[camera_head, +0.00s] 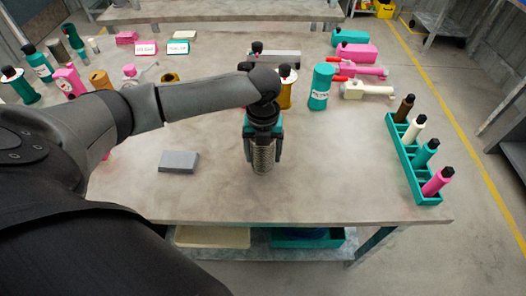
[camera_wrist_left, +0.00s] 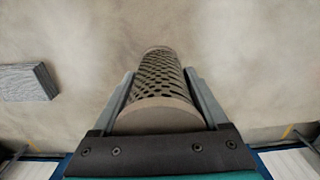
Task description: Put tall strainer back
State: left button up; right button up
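The tall strainer (camera_head: 263,158) is a grey-brown perforated cylinder near the front middle of the table. It also shows in the left wrist view (camera_wrist_left: 160,82), lengthwise between the two fingers. My left gripper (camera_head: 263,148) points down and is shut on the strainer, with one finger along each side. The strainer looks about upright. I cannot tell whether its lower end touches the table. My right gripper is in neither view.
A grey block (camera_head: 179,162) lies left of the strainer. A teal rack (camera_head: 407,172) with several bottles stands at the right edge. A teal canister (camera_head: 320,87) and several other bottles and parts fill the back. The front of the table around the strainer is mostly clear.

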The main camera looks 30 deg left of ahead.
pick_arm(q)
jog(key=o, duration=0.3)
notch_tip(320, 180, up, 12)
jog(key=p, duration=0.3)
jog(key=shift+r, duration=0.2)
dwell(0.5)
